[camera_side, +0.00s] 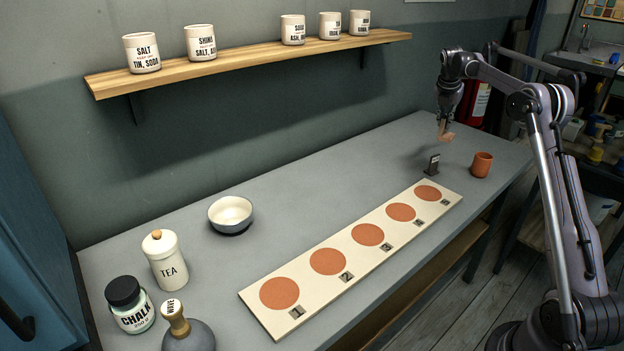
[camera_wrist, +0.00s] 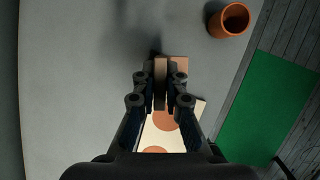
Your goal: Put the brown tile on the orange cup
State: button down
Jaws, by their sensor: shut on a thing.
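My gripper (camera_side: 443,122) is shut on the brown tile (camera_side: 447,137) and holds it above the far right part of the table. In the wrist view the tile (camera_wrist: 178,64) shows between and beside the fingertips (camera_wrist: 160,82); the fingers hide part of it. The orange cup (camera_side: 482,165) stands upright on the table, to the right of and lower than the tile in the side view. In the wrist view the cup (camera_wrist: 229,20) is at the upper right, apart from the tile, with its open mouth facing up and nothing on it.
A small black stand (camera_side: 432,165) is left of the cup. A long cream board (camera_side: 345,250) with several numbered orange discs runs along the front. A bowl (camera_side: 231,214), tea jar (camera_side: 165,260) and chalk jar (camera_side: 130,305) are at left. A wall shelf (camera_side: 250,58) holds several cups.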

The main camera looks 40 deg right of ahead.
jog(key=s+d+r+n, duration=0.1)
jog(key=s+d+r, duration=0.1)
jog(key=s+d, duration=0.85)
send_over(479, 154)
jog(key=shift+n+t, duration=0.3)
jog(key=shift+s+a+f, duration=0.1)
jog(key=shift+f, duration=3.95)
jog(key=shift+f, duration=0.15)
jog(key=c, duration=1.4)
grip_release()
